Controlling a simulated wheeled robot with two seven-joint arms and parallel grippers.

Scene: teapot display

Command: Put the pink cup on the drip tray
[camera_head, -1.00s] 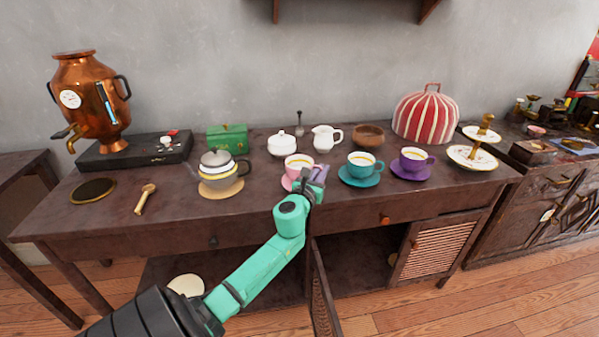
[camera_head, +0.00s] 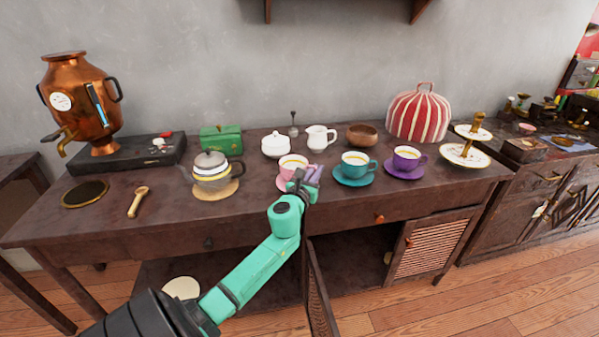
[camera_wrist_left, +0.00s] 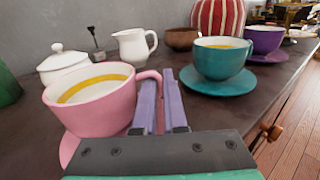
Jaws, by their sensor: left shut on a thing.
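The pink cup (camera_head: 292,167) is upright at its pink saucer (camera_head: 281,183), near the middle of the table. My left gripper (camera_head: 307,178) is at its right side, shut on the handle. In the left wrist view the pink cup (camera_wrist_left: 95,107) stands left of the two purple fingers (camera_wrist_left: 160,78), and its handle reaches to them. The saucer (camera_wrist_left: 68,148) shows under the cup; I cannot tell whether they touch. A round dark disc with a brass rim, which looks like the drip tray (camera_head: 86,193), lies at the table's left, before the copper urn (camera_head: 82,100). My right gripper is not in view.
A teapot (camera_head: 213,168) on a round mat and a wooden-handled scoop (camera_head: 138,202) stand between cup and disc. A teal cup (camera_head: 355,163) and a purple cup (camera_head: 406,160) are to the right. A white sugar bowl (camera_head: 276,146) and creamer (camera_head: 318,138) stand behind.

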